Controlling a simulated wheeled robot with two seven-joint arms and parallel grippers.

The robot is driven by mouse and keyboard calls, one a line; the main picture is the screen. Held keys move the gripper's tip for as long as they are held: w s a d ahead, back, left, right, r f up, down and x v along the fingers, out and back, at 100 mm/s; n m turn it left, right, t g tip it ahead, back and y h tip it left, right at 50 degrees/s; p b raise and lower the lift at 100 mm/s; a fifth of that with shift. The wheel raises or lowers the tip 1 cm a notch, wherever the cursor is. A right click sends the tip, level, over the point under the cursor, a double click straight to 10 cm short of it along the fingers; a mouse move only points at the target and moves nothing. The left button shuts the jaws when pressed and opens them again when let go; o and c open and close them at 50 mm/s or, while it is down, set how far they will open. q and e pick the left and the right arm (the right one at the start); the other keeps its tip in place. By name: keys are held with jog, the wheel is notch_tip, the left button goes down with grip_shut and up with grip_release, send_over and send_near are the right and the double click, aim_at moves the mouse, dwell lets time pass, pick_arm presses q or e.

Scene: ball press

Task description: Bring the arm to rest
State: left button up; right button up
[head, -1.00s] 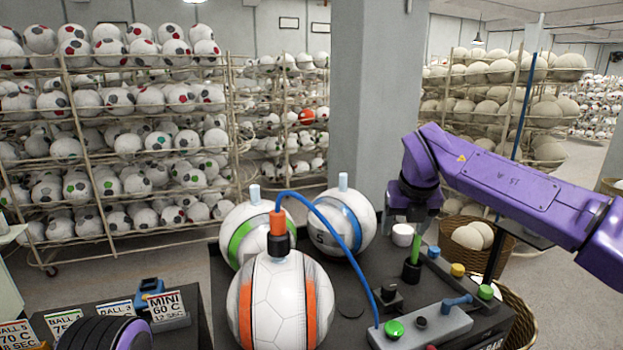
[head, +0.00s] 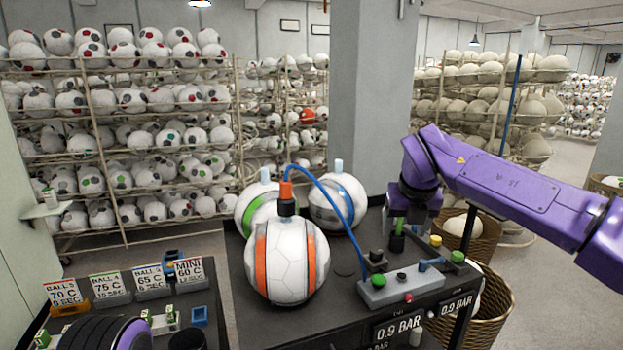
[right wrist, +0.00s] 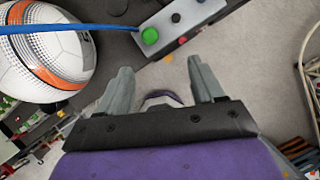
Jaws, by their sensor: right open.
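My right gripper (head: 400,222) hangs from the purple arm at the right, in front of the grey pillar. In the right wrist view its two grey fingers (right wrist: 160,75) are spread, with only bare floor showing between them. An orange-striped ball (head: 287,262) stands on the dark bench (head: 345,325), with an orange fitting and a blue hose on top. The ball also shows in the right wrist view (right wrist: 45,52), left of the fingers and apart from them.
Green-striped (head: 258,208) and blue-striped (head: 336,203) balls stand behind. The grey control box (head: 400,290) with buttons is on the bench's right side. Wicker baskets (head: 488,315) stand right of the bench. Temperature cards (head: 110,285) stand on a lower-left table. Ball racks fill the back.

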jog(key=s+f+n+h+b, duration=0.2)
jog(key=f+n+h, duration=0.15)
jog(key=f, duration=1.05)
jog(key=s+f+n+h+b, duration=0.1)
jog(key=f+n+h+b, duration=0.3)
jog(key=f, duration=0.9)
jog(key=s+d+f+n+t+y, duration=0.1)
jog(key=s+f+n, duration=0.4)
jog(key=f, duration=0.4)
jog(key=s+d+f+n+t+y, duration=0.1)
jog(key=s+d+f+n+t, duration=0.1)
jog(key=s+f+n, duration=0.6)
pick_arm(q)
notch_tip(320, 180, down, 10)
jog(key=b, duration=0.3)
jog(key=shift+w+b, duration=0.25)
jog(key=shift+b, duration=0.15)
pick_arm(e)
jog(key=s+d+f+n+g, duration=0.1)
jog(key=s+d+f+n, duration=0.1)
jog(key=s, duration=0.6)
jog(key=s+d+f+n+g+y, duration=0.1)
jog(key=s+d+f+n+g, duration=0.1)
jog(key=s+f, duration=0.5)
jog(key=s+d+f+n+g+y, duration=0.1)
jog(key=s+d+f+n, duration=0.2)
jog(key=s, duration=0.7)
jog(key=shift+s+d+f+n, duration=0.35)
jog(key=shift+f+n, duration=0.55)
jog(key=shift+n, duration=0.35)
